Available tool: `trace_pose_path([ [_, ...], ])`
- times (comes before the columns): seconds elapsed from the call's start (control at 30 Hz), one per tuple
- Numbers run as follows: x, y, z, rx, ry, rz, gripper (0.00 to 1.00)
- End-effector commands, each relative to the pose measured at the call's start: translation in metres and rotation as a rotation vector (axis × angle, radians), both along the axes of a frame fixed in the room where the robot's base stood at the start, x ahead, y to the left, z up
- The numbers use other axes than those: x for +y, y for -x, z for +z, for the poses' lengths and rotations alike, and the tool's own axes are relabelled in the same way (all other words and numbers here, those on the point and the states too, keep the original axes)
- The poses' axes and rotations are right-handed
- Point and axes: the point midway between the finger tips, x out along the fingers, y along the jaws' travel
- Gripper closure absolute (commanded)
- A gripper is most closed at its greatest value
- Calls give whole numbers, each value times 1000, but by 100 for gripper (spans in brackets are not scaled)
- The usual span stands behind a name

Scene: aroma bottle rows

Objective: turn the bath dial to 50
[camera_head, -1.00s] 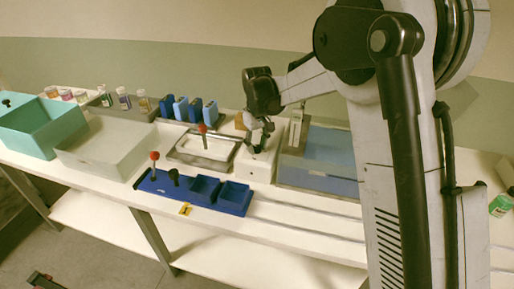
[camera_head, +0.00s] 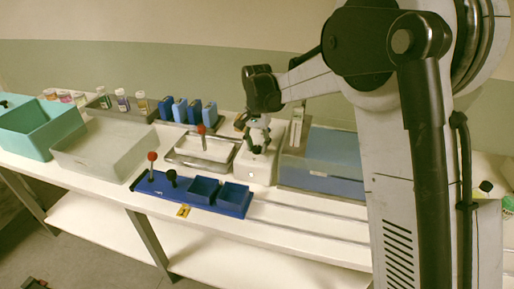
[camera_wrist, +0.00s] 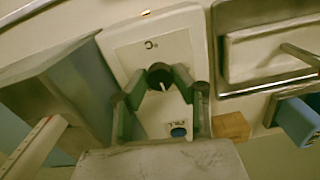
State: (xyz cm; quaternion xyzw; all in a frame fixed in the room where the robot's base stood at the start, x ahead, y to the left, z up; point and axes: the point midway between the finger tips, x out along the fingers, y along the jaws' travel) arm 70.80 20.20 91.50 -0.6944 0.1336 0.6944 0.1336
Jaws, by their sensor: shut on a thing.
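The bath dial (camera_wrist: 161,73) is a dark round knob with a light pointer mark on a white control box (camera_wrist: 152,48). The same box (camera_head: 256,168) stands between the metal tray and the water bath in the head view. My gripper (camera_wrist: 161,77) is over the box with its two green-padded fingers on either side of the dial, shut on it. In the head view my gripper (camera_head: 258,138) points down at the box and hides the dial. The dial's scale numbers cannot be read. The blue water bath (camera_head: 325,158) stands to the right of the box.
A blue button (camera_wrist: 178,132) is on the box, near a wooden block (camera_wrist: 232,126). The blue rack (camera_head: 160,188) is in front. Blue holders (camera_head: 194,112) stand behind. The right front tabletop is mostly clear.

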Motion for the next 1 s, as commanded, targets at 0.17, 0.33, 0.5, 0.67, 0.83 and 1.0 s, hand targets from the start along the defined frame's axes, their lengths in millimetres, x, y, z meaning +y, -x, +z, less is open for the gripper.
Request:
trace_pose_path([
  [0.17, 0, 0, 0, 0, 0, -168, 100],
  [0.33, 0, 0, 0, 0, 0, -329, 100],
  [0.5, 0, 0, 0, 0, 0, -481, 100],
  [0.67, 0, 0, 0, 0, 0, -605, 100],
  [0.83, 0, 0, 0, 0, 0, -705, 100],
  [1.0, 0, 0, 0, 0, 0, -771, 100],
])
